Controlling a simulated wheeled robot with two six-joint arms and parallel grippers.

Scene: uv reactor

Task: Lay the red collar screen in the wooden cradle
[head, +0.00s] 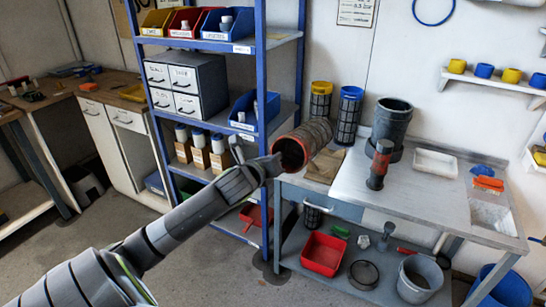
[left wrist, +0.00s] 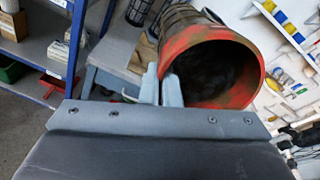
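The red collar screen (head: 312,138) is a dark mesh cylinder with a worn red collar. It is held tilted in the air by the left edge of the bench, its open collar end towards my arm. My left gripper (head: 272,165) is shut on the collar's rim. In the left wrist view, the fingers (left wrist: 161,88) pinch the rim at the left of the red collar (left wrist: 228,38), and the inside is dark. A tan wooden piece, apparently the cradle (head: 325,166), lies on the bench behind and below the screen, partly hidden. My right gripper is not in view.
Screens with yellow (head: 321,98) and blue (head: 349,113) collars stand at the bench's back, beside a dark bucket (head: 391,122). A red-and-dark upright tool (head: 379,164) stands on the grey bench top (head: 420,198). A blue shelf rack (head: 262,55) stands close on the left.

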